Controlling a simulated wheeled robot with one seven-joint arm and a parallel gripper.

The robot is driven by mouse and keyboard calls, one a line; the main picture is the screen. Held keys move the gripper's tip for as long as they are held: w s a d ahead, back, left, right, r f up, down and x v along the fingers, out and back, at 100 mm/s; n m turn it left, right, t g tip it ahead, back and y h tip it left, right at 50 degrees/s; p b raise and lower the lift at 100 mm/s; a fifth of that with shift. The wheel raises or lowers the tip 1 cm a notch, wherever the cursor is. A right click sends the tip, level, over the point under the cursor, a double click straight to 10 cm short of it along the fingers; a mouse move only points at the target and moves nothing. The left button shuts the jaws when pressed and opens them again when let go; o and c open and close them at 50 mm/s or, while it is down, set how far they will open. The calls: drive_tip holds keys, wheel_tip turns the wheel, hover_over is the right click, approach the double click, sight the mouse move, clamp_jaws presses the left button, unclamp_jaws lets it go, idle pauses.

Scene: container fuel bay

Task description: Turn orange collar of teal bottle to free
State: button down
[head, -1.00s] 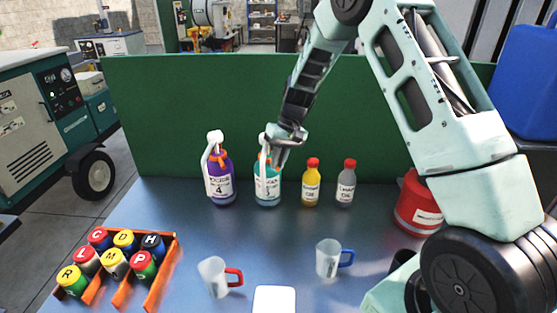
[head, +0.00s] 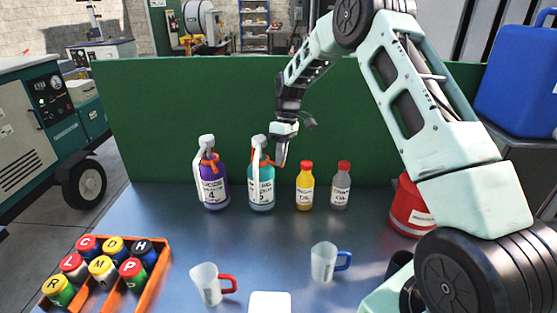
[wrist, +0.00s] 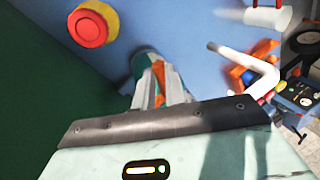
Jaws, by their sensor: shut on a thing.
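The teal bottle (head: 261,190) stands upright on the blue bench, with a white spout and an orange collar (head: 268,160) at its neck. A tab of the collar sticks out to the right. My gripper (head: 281,161) is at that tab, just right of the bottle's neck, with its fingers pointing down. In the wrist view, orange of the collar (wrist: 158,80) shows between the fingers (wrist: 170,85), which are shut on it. A little teal of the bottle (wrist: 146,62) shows behind them. The white spout (wrist: 250,72) runs to the right. The fingers hide most of the collar.
A purple bottle (head: 214,190) with a white spout stands left. A yellow bottle (head: 305,191) and a grey bottle (head: 341,190), both red-capped, stand right. A green panel (head: 180,110) rises behind. Two mugs and an orange crate (head: 165,262) of lettered cans are nearer.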

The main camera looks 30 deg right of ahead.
drive_tip(key=shift+w+d+r+n+g, duration=0.1)
drive_tip(key=shift+w+d+n+g, duration=0.35)
drive_tip(key=shift+n, duration=0.65)
drive_tip(key=shift+w+t, duration=0.15)
drive_tip(key=shift+t, duration=0.1)
drive_tip(key=c, duration=1.5)
unclamp_jaws()
drive_tip(key=shift+o, duration=0.2)
wheel_tip(320, 180, up, 10)
drive_tip(key=b, duration=0.3)
